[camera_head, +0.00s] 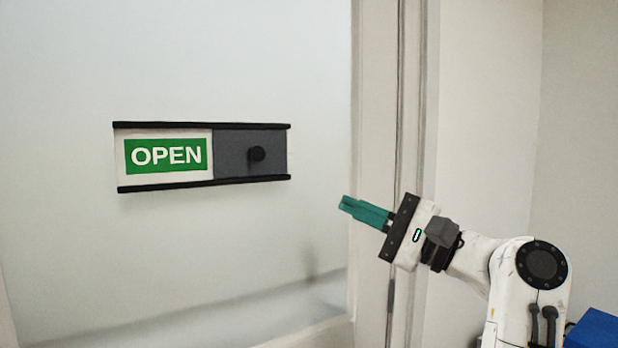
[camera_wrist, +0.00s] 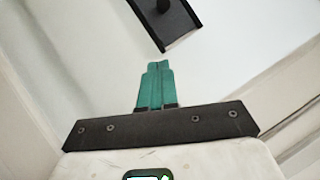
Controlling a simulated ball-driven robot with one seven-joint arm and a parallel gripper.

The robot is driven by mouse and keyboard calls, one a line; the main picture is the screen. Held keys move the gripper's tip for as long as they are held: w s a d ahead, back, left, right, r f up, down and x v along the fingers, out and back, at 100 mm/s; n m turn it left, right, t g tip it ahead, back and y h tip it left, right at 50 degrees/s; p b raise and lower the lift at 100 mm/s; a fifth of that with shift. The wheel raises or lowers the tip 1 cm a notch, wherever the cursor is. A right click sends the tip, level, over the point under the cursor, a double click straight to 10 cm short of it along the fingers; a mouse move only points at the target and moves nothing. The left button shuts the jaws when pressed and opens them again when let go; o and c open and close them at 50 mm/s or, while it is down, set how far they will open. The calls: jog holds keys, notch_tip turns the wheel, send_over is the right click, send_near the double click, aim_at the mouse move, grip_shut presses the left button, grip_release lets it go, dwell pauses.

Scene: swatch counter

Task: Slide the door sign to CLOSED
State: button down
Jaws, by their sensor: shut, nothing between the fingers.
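The door sign (camera_head: 201,156) is a flat panel between two black rails on a pale door. Its left half shows OPEN in white on green. Its right half is a dark grey slider (camera_head: 232,154) with a round black knob (camera_head: 257,154). In the wrist view the sign's end (camera_wrist: 180,22) and the knob (camera_wrist: 163,5) show at the top, cut off by the frame. My gripper (camera_head: 345,204), with teal fingers, is to the right of the sign and lower in the head view, apart from it. The fingers (camera_wrist: 157,68) are together and empty.
The pale door panel (camera_head: 200,250) is bare around the sign. A door frame (camera_head: 385,90) stands upright behind my gripper. A plain wall (camera_head: 490,110) is on the right. A blue object (camera_head: 595,329) shows at the lower right corner.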

aim_at(283, 166)
jog(key=shift+d+r+y, duration=0.15)
jog(key=shift+r+y, duration=0.15)
jog(key=shift+r, duration=0.25)
jog(key=shift+s+a+r+p+x, duration=0.15)
jog(key=shift+s+p+x, duration=0.4)
jog(key=shift+x, duration=1.6)
jog(key=shift+s+a+r+p+x, duration=0.25)
jog(key=shift+p+x, duration=0.45)
jog(key=shift+x, duration=1.45)
jog(key=shift+s+a+f+p+x, duration=0.1)
jog(key=shift+s+p+x, duration=0.45)
jog(key=shift+x, duration=1.6)
jog(key=shift+w, duration=0.1)
jog(key=s+a, duration=0.2)
jog(key=a, duration=0.1)
jog(key=s+a+p, duration=0.1)
jog(key=s+a, duration=0.2)
jog(key=a, duration=0.1)
jog(key=s+a+p, duration=0.1)
jog(key=s+a, duration=0.1)
jog(key=a, duration=0.2)
jog(key=shift+s, duration=0.3)
jog(key=shift+a, duration=0.1)
jog(key=shift+f, duration=0.1)
